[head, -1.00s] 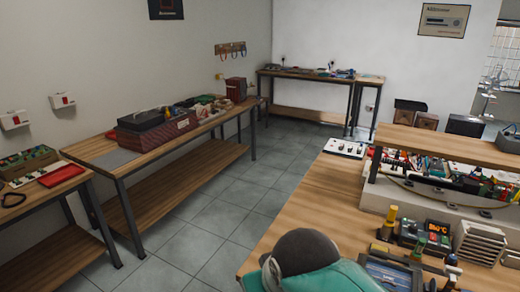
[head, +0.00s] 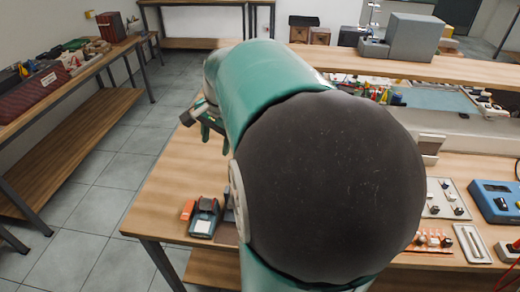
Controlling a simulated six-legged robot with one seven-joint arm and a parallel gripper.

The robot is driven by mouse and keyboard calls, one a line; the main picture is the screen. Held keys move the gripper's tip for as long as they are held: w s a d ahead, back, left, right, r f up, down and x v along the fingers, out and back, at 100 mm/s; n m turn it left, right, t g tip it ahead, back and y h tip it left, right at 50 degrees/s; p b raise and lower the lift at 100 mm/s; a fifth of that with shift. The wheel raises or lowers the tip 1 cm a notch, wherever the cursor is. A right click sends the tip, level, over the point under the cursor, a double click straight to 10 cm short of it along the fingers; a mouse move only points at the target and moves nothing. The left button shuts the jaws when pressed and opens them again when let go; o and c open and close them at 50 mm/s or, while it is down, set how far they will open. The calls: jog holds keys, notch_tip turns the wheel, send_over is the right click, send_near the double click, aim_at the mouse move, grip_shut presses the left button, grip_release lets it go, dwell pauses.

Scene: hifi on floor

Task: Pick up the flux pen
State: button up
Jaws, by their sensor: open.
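I cannot make out the flux pen in the head view; my own green and black arm covers the middle of the picture and much of the near bench. My gripper (head: 203,126) is small and partly hidden behind my arm, above the left part of the wooden workbench (head: 165,195). It is open, and I see nothing held in it.
A dark handheld device (head: 204,217) and an orange-red item (head: 187,210) lie at the bench's front left. A knobbed panel (head: 446,199) and a blue instrument (head: 495,202) are at right. A raised shelf (head: 420,67) runs behind. Tiled floor is clear at left.

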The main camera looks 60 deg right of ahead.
jog(key=s+d+f+m+g, duration=0.1)
jog(key=s+d+f+m, duration=0.2)
jog(key=d, duration=0.5)
jog(key=s+d+f+m+g, duration=0.1)
jog(key=s+d+m, duration=0.3)
jog(key=d+m, duration=0.3)
jog(key=s+d+f+m+g, duration=0.1)
jog(key=s+d+f+m, duration=0.2)
jog(key=d, duration=0.6)
jog(key=f, duration=0.7)
jog(key=shift+s+f, duration=0.25)
notch_tip(320, 180, down, 6)
jog(key=shift+a+r, duration=0.15)
jog(key=c, duration=0.9)
